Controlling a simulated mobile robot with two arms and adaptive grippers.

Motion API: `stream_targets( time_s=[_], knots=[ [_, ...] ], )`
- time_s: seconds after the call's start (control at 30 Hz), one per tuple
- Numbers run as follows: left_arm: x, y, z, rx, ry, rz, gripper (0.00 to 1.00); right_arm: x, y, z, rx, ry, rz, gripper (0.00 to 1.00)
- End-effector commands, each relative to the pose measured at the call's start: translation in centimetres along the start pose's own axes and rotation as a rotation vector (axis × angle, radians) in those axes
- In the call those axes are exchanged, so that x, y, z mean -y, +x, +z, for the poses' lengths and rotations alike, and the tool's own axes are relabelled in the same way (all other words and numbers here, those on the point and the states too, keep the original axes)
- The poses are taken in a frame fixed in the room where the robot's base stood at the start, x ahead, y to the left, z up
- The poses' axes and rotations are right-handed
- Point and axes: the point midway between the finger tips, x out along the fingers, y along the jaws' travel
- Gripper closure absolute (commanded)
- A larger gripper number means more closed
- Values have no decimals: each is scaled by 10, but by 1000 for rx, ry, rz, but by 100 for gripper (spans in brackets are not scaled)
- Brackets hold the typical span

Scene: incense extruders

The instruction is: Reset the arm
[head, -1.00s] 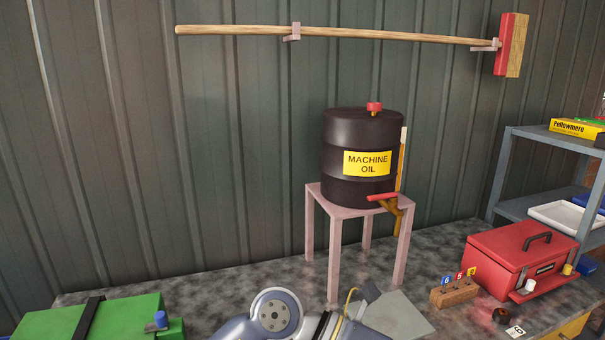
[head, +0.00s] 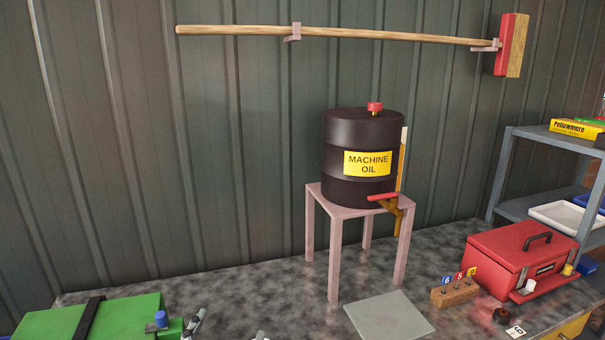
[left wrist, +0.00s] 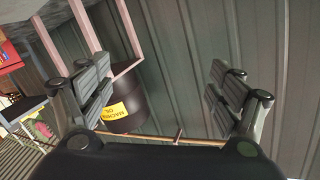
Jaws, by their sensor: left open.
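My left gripper (left wrist: 165,92) is open in the left wrist view, with its two fingers wide apart and nothing held between them. In the head view only small parts of the left gripper (head: 228,331) show at the bottom edge, near the green box. A black machine oil drum (head: 345,148) stands on a pinkish stand (head: 334,262). The drum (left wrist: 146,102) also shows tilted behind the fingers in the left wrist view, apart from them. My right gripper is not in view.
A grey plate (head: 388,316) lies on the dark bench (head: 250,284). A green box (head: 130,318) is at the lower left. A wooden block (head: 453,294), a red toolbox (head: 520,254) and a shelf (head: 550,140) are on the right. A long-handled hammer (head: 390,36) hangs on the wall.

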Motion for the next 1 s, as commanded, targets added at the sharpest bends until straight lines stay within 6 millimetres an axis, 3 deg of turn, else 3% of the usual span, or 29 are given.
stream_targets(
  time_s=[0.03, 0.2, 0.3, 0.4, 0.6, 0.87, 1.0],
  knots=[
    [0, -14, 38, 128, -36, 13, 15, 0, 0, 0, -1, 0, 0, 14],
    [-10, -77, 142, 530, -132, 81, 15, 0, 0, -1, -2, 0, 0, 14],
    [-18, -120, 183, 718, -170, 129, 15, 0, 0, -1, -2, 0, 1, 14],
    [-26, -161, 211, 876, -196, 178, 15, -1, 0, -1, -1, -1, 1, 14],
    [-40, -242, 244, 1141, -235, 278, 15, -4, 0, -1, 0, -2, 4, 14],
    [-66, -219, 307, 1165, -229, 286, 15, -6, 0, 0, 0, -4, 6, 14],
    [-84, -212, 350, 1184, -226, 293, 15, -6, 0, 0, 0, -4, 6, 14]
  ],
)
